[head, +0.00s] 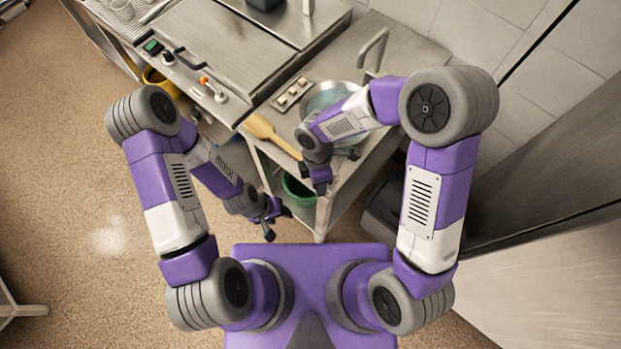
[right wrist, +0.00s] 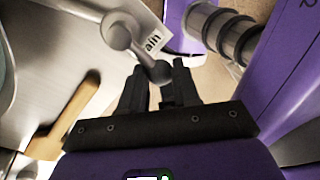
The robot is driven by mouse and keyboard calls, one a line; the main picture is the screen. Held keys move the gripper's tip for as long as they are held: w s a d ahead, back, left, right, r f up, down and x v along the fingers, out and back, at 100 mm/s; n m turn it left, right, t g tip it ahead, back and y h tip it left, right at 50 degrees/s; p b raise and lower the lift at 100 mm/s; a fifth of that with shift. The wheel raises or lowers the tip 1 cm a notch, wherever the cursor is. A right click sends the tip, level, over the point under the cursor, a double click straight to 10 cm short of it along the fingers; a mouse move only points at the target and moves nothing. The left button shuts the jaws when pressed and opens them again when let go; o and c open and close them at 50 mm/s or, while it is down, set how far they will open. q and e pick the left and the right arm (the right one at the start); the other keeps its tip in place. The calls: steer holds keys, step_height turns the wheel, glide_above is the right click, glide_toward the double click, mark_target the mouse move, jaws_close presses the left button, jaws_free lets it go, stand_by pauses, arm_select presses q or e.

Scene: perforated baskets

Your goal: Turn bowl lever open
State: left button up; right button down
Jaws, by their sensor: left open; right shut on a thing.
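The lever (right wrist: 132,48) shows in the right wrist view as a grey rod with a round knob at each end, beside a white label ending in "ain". My right gripper (right wrist: 157,80) is shut on the lever's lower knob, which sits between its fingertips. In the head view the right gripper (head: 321,184) is at the front edge of the counter, and the lever is hidden there. A round metal bowl (head: 318,101) is set in the counter, partly covered by my right arm. My left gripper (head: 269,218) is open and empty, lower left of the right gripper.
A wooden paddle (head: 262,128) lies on the steel counter (head: 383,143), left of the bowl. A green bucket (head: 298,192) stands beneath the counter. A yellow container (head: 158,82) is at the far left. A curved faucet (head: 372,50) rises behind the bowl.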

steer(key=shift+s+d+f, duration=0.1)
steer(key=shift+s+d, duration=0.15)
steer(key=shift+d, duration=0.05)
steer(key=c, duration=0.8)
jaws_free()
steer(key=shift+d, duration=0.1)
steer(key=shift+w, duration=0.1)
